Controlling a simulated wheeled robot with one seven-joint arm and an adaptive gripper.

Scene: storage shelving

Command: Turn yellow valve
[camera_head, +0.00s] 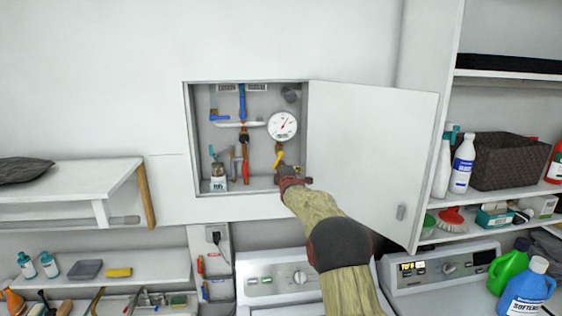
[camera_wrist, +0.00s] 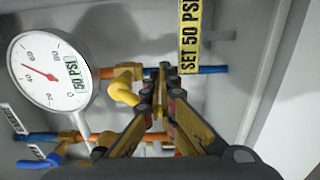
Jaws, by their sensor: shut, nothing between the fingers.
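The yellow valve (camera_head: 279,159) is a small yellow handle below the round gauge in the open wall cabinet. In the wrist view the yellow valve (camera_wrist: 123,90) sits on a brass fitting, just left of my fingers. My gripper (camera_head: 287,172) reaches into the cabinet just below the valve in the head view. In the wrist view my gripper (camera_wrist: 158,72) is shut, with nothing between the fingertips. Its fingers are beside the handle; I cannot tell whether they touch it. The white gauge (camera_wrist: 50,70) reads against a "50 PSI" label.
The cabinet door (camera_head: 370,150) stands open to the right of my arm. Washing machines and shelves stand below and beside.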

